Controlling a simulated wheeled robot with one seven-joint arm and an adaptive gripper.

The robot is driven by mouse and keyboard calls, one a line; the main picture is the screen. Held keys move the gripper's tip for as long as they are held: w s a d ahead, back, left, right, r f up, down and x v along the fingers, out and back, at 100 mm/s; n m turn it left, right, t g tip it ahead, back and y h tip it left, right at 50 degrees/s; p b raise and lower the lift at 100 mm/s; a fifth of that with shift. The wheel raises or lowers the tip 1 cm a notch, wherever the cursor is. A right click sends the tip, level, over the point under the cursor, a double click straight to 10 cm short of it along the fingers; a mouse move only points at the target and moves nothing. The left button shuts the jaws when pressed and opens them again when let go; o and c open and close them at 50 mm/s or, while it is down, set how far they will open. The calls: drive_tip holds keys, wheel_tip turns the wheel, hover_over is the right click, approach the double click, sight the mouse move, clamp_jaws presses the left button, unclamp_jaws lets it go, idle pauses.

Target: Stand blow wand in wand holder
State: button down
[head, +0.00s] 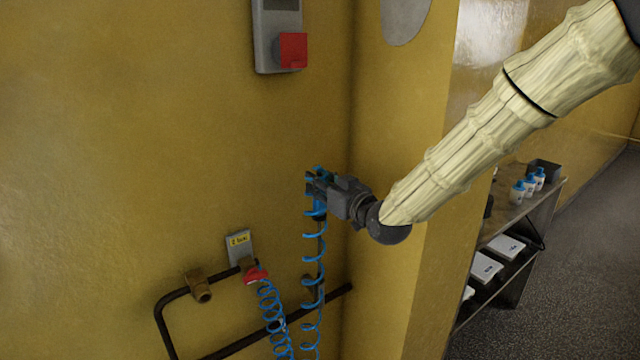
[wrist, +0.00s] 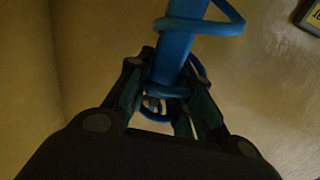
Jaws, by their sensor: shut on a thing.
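My gripper (head: 314,184) is shut on the blow wand, whose blue body (head: 319,209) shows at the jaws, close to the yellow wall near the corner. In the wrist view the blue wand body (wrist: 174,58) passes between the two fingers (wrist: 160,95), with a blue coil of hose around and behind it. A blue coiled hose (head: 313,328) hangs below the gripper. A dark upright part (head: 312,288) stands at the black pipe behind this hose; I cannot tell if it is the wand holder. Much of the wand is hidden by the gripper and hose.
A red fitting (head: 256,275) under a labelled plate (head: 240,248) carries the other hose run. A brass valve (head: 200,287) and black pipe (head: 166,325) are on the wall. A control box (head: 265,40) is above. Shelves (head: 508,228) with bottles stand right, beyond the yellow corner.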

sight(323, 219)
drive_tip(key=shift+f, duration=0.15)
drive_tip(key=shift+f+b, duration=3.05)
drive_tip(key=shift+f, duration=1.4)
drive_tip(key=shift+f+b, duration=3.5)
drive_tip(key=shift+f, duration=1.8)
drive_tip(key=c, duration=1.2)
unclamp_jaws()
drive_tip(key=v, duration=1.2)
